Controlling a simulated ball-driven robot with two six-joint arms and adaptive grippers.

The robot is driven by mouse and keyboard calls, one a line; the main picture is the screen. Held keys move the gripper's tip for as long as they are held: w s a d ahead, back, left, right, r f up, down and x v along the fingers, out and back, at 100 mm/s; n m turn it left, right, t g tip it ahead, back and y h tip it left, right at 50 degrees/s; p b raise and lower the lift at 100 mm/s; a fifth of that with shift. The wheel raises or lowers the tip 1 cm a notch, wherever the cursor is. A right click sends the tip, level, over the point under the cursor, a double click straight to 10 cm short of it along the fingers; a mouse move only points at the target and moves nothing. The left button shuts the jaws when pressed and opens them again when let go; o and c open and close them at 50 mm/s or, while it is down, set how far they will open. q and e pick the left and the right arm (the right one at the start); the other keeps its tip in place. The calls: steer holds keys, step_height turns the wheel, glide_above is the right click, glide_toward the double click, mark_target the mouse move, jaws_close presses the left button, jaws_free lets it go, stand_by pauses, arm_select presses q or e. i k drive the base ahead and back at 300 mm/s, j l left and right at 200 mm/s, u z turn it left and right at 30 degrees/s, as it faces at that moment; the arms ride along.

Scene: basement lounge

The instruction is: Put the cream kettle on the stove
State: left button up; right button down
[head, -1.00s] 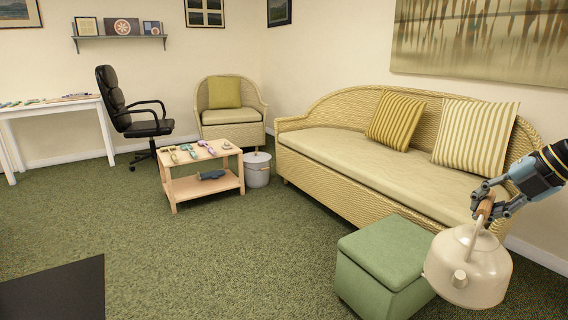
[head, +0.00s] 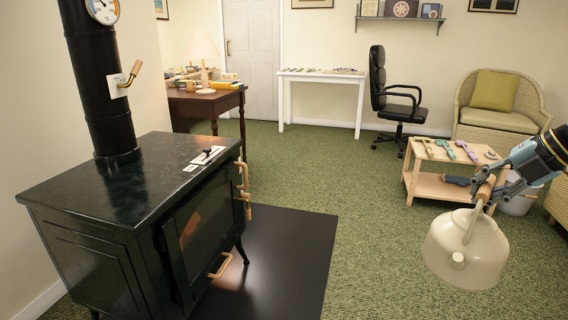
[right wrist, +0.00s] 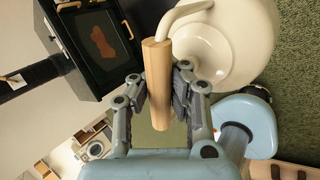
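The cream kettle (head: 466,250) hangs in the air at the right of the head view, held by its wooden handle. My right gripper (head: 487,190) is shut on that handle. In the right wrist view the gripper (right wrist: 158,95) has its fingers on both sides of the wooden handle, and the kettle body (right wrist: 225,45) shows beyond it. The black stove (head: 130,200) stands at the left of the head view, well apart from the kettle. Its dark top has a small knob and white labels. It also shows in the right wrist view (right wrist: 75,60). My left gripper is not in view.
A black floor plate (head: 290,255) lies under and beside the stove. A stovepipe (head: 95,95) rises from the stove's top. A low wooden table (head: 425,188) with tools, a desk chair (head: 385,95) and an armchair stand behind. Open carpet lies between stove and kettle.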

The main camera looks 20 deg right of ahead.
mark_target(127, 187)
steer(key=i+j+u, duration=0.1)
steer(key=i+u, duration=0.75)
steer(key=k+l, duration=0.05)
